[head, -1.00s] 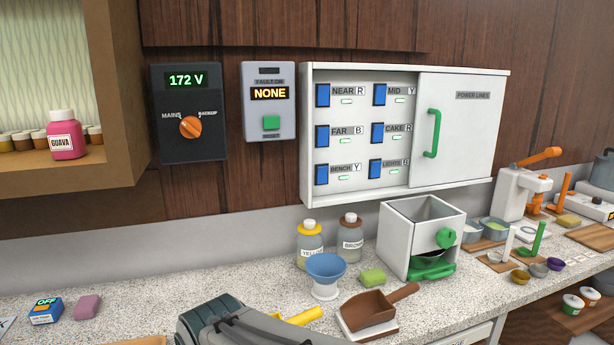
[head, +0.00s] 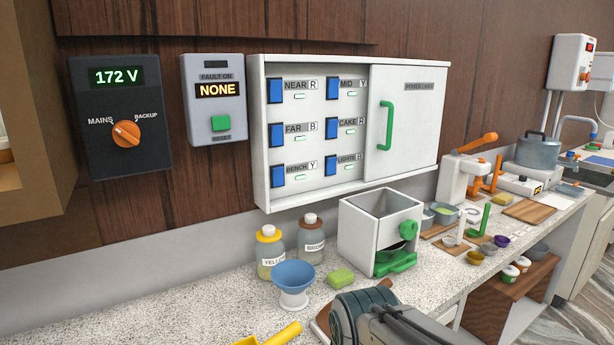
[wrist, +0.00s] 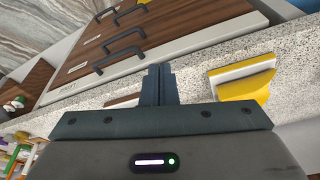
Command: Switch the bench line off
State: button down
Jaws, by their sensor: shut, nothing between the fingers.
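The white power cabinet (head: 438,158) hangs on the wall in the head view, its sliding door with a green handle (head: 386,125) over the right half. The left half shows blue switches, each with a lit green lamp. The blue switch labelled BENCH (head: 277,175) is at the lower left, with its lamp (head: 299,177) lit. LIGHTS (head: 331,171) is to its right and FAR (head: 276,135) above it. My gripper (wrist: 159,68) is shut and empty in the wrist view, over the counter edge and drawers, away from the cabinet. Its fingertips are hidden in the head view.
A blue bowl (head: 293,277), two bottles and a white box with a green handle (head: 362,235) stand on the counter below the cabinet. A yellow scoop (wrist: 243,82) lies near my gripper. A panel reading 172 V (head: 118,110) hangs at left.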

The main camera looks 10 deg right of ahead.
aim_at(281, 172)
dwell(0.3)
jog(key=w+d+r+n+t+h, duration=0.1)
jog(key=w+d+r+n+t, duration=0.15)
jog(key=w, duration=0.45)
jog(key=w+d+r+n+t, duration=0.1)
jog(key=w+r+n+t, duration=0.15)
jog(key=w, duration=0.45)
jog(key=w+d+r+n+t+h, duration=0.1)
jog(key=w+d+r+n+t, duration=0.15)
jog(key=w, duration=0.45)
jog(key=w+r+n+t+y, duration=0.4)
jog(key=w+n, duration=0.3)
jog(key=w+a+r+n+t+y+b, duration=0.1)
jog(key=w+r+n+t+y, duration=0.3)
jog(key=w+n, duration=0.3)
jog(key=shift+a+r+b, duration=0.2)
jog(key=shift+r+b, duration=0.1)
jog(key=shift+r, duration=0.2)
jog(key=p+x, duration=0.4)
jog(key=x, duration=1)
jog(key=shift+w+r, duration=0.1)
jog(key=shift+r+p, duration=0.1)
jog(key=shift+p, duration=0.25)
